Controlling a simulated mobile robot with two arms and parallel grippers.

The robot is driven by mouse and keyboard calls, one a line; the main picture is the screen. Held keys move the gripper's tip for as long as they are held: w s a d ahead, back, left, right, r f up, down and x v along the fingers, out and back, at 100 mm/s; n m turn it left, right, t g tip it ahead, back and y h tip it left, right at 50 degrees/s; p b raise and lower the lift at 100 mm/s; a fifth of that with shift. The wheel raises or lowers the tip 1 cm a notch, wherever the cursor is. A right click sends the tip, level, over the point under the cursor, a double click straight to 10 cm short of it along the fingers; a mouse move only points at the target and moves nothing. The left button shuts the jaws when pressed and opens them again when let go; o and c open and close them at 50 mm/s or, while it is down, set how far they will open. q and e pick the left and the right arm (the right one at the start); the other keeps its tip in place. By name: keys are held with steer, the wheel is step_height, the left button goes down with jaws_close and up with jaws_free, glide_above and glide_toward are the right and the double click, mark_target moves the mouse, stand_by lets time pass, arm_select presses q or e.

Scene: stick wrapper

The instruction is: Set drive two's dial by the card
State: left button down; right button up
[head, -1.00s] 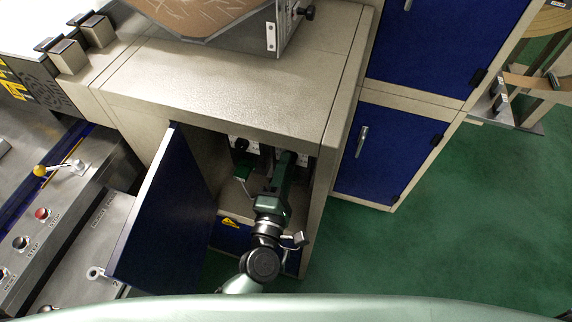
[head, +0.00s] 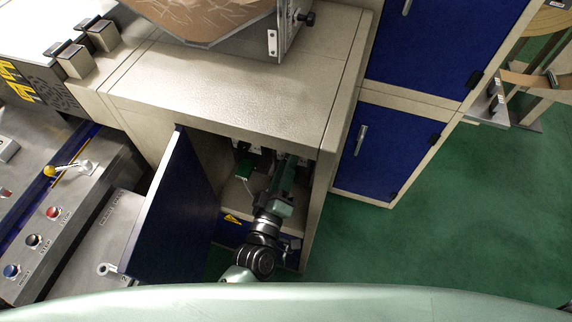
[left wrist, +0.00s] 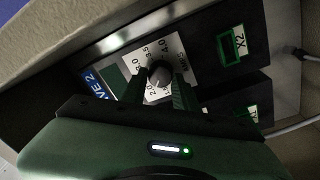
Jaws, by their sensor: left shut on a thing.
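The drive two dial is a dark round knob (left wrist: 159,74) on a pale scale plate (left wrist: 135,62) in the left wrist view. The scale carries numbers such as 2.0, 3.5 and 4.0, and the word AMPS. A blue label ending in "VE 2" (left wrist: 99,88) is beside it. My left gripper (left wrist: 160,77) has one finger on each side of the knob and is shut on it. In the head view the left gripper (head: 285,172) reaches into the open cabinet. The knob's pointer is hard to read. I cannot identify the card. My right gripper is out of view.
The blue cabinet door (head: 170,215) stands open left of my arm. The cabinet's right wall (head: 325,190) is close on the other side. Terminals marked X2 (left wrist: 233,45) sit beside the dial. A control panel (head: 40,240) is at left; green floor is free at right.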

arm_select(q)
steer(key=shift+f+m, duration=0.1)
steer(key=shift+m, duration=0.4)
steer(key=c, duration=1.1)
jaws_free()
steer(key=b+v, duration=0.1)
steer(key=v, duration=0.7)
steer(key=shift+b, duration=0.35)
